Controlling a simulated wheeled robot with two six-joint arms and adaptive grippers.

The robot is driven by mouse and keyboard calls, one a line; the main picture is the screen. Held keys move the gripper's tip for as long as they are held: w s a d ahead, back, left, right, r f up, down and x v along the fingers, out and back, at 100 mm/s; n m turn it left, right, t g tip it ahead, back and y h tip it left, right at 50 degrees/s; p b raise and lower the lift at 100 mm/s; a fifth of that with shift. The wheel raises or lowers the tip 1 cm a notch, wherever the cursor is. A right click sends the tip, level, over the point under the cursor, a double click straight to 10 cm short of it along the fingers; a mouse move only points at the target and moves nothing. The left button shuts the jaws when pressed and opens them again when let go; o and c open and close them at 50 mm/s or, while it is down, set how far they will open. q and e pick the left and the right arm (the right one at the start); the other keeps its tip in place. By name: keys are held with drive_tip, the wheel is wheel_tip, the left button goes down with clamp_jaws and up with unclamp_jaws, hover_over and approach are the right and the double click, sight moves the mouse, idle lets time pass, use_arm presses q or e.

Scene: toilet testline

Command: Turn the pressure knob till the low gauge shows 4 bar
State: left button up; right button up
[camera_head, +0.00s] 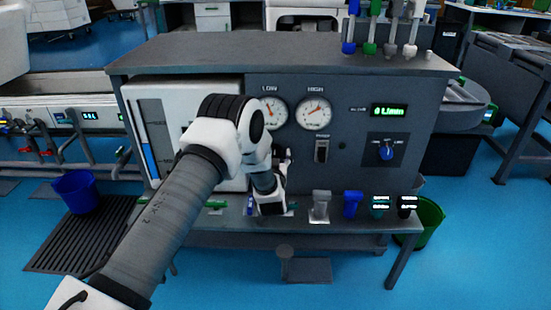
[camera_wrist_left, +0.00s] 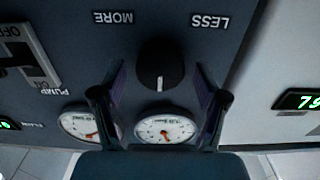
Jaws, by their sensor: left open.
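The black pressure knob (camera_wrist_left: 160,65) is on the dark panel in the left wrist view, which is upside down. It has a white mark and stands between the words MORE and LESS. My left gripper (camera_wrist_left: 160,84) is open, its two fingers on either side of the line to the knob; I cannot tell whether they touch it. In the head view the gripper (camera_head: 282,160) is at the panel and my arm hides the knob. The low gauge (camera_head: 272,111) shows partly behind my wrist and also in the left wrist view (camera_wrist_left: 166,129). Its exact reading is too small to tell.
The high gauge (camera_head: 313,112) is right of the low one. A pump switch (camera_head: 321,151) and a blue selector knob (camera_head: 386,152) are further right. Several fittings, including a blue one (camera_head: 352,204), stand on the ledge below. A blue bucket (camera_head: 76,192) is on the floor.

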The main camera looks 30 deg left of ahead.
use_arm(q)
drive_tip(key=shift+w+a, duration=0.1)
drive_tip(key=shift+w, duration=0.1)
drive_tip(key=c, duration=1.2)
drive_tip(key=shift+o, duration=0.2)
drive_tip(key=shift+r, duration=0.1)
drive_tip(key=shift+r+m+p, duration=0.1)
drive_tip(key=shift+m+p, duration=1.05)
drive_tip(key=shift+m, duration=0.05)
drive_tip(key=m+p, duration=0.1)
drive_tip(key=m, duration=0.1)
drive_tip(key=shift+m+p, duration=0.3)
drive_tip(key=shift+p, duration=0.1)
drive_tip(key=m+p, duration=0.2)
drive_tip(key=m, duration=0.1)
drive_tip(key=shift+w+d+m, duration=0.1)
drive_tip(key=shift+d+m, duration=0.1)
drive_tip(key=shift+m, duration=0.1)
drive_tip(key=shift+f+m+p, duration=0.15)
drive_tip(key=shift+m+p, duration=0.15)
drive_tip(key=shift+m, duration=0.5)
drive_tip(key=shift+f+m+p, duration=0.15)
drive_tip(key=shift+m+p, duration=0.1)
drive_tip(key=shift+m, duration=0.55)
